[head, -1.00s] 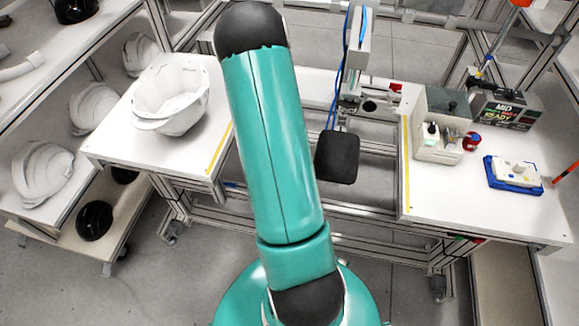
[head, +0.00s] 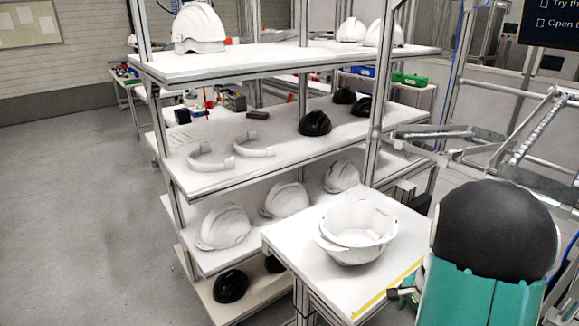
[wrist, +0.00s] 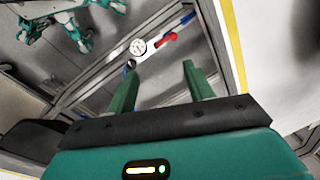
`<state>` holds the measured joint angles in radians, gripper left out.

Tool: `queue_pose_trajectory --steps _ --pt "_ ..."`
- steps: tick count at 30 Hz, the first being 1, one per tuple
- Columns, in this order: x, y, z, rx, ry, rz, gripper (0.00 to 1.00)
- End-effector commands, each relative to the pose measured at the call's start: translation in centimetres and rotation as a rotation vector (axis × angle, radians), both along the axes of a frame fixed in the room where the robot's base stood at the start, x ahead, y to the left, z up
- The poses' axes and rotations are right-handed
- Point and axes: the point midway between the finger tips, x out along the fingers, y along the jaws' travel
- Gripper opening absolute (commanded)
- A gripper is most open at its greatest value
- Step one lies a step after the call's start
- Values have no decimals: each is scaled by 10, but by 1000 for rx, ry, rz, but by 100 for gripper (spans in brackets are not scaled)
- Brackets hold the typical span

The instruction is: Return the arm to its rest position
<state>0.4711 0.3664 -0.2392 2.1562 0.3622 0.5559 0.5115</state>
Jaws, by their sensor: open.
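My gripper (wrist: 159,72) is open in the wrist view, with its two green fingers apart and nothing between them. In the head view my arm (head: 490,255), teal with a black joint, stands at the lower right. A small dark part shows at its left, beside the table's yellow-striped edge; most of the gripper is hidden there. A white helmet shell (head: 352,250) lies open side up on the white table (head: 300,240), left of my arm and apart from it.
A shelf rack (head: 180,68) holds white helmets, black shells (head: 315,123) and white curved bands (head: 212,160). A gauge with a red-handled valve (wrist: 150,46) shows beyond my fingers, by a metal frame. Open floor (head: 85,210) lies at the left.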

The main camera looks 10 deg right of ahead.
Motion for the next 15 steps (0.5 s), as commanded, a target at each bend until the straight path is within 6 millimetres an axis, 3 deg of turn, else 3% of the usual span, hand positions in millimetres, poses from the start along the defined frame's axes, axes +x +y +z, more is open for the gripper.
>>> queue_pose_trajectory --steps 1,7,15 --pt "8 18 23 -11 -29 77 52" --pt "19 85 93 -59 -105 374 52" --pt "-1 169 170 -163 -192 768 52"
